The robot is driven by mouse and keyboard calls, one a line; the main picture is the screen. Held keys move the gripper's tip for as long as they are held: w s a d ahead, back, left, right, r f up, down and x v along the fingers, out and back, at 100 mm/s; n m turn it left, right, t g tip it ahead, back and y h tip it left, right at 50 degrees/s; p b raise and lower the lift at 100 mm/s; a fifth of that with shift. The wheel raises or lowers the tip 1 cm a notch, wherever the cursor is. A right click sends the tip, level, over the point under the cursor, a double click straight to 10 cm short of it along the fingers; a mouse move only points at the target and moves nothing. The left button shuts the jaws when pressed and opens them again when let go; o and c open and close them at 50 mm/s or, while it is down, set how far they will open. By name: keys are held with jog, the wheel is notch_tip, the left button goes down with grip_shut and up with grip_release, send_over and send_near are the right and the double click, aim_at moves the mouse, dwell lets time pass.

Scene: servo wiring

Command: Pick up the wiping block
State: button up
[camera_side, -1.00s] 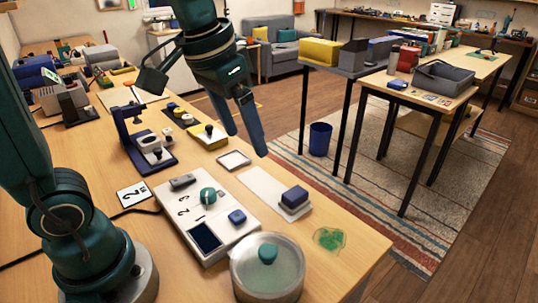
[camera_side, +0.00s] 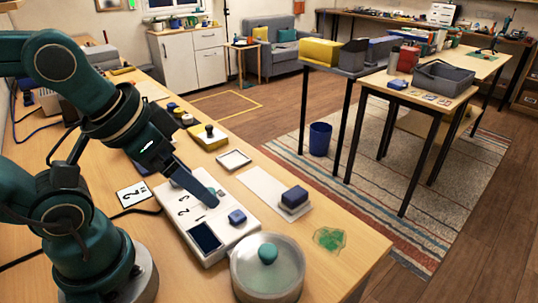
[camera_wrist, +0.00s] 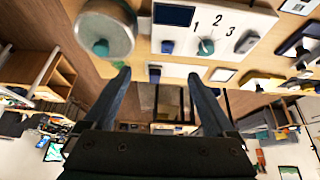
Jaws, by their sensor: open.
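The wiping block, a dark blue block (camera_side: 294,198) with a lighter base, rests on the right end of a white mat (camera_side: 258,183). In the wrist view the block (camera_wrist: 154,74) shows small between my fingertips, some way beyond them. My gripper (camera_side: 212,201) is open and empty, tilted down over the white control panel (camera_side: 188,213), to the left of the block and apart from it. In the side view one finger shows clearly and hides part of the panel and its green knob. Both spread fingers show in the wrist view (camera_wrist: 158,75).
A lidded pot (camera_side: 267,275) stands in front of the panel. A green smear (camera_side: 329,239) lies right of the pot near the table edge. Bare table surrounds the mat's right end.

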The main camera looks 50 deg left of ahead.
jog(key=w+r, duration=0.6)
jog(key=w, duration=0.1)
jog(key=g, duration=0.4)
send_over(295, 192)
notch_tip(295, 192, down, 9)
jog(key=shift+g, duration=0.8)
notch_tip(295, 192, down, 12)
jog(key=shift+f, duration=0.1)
grip_shut()
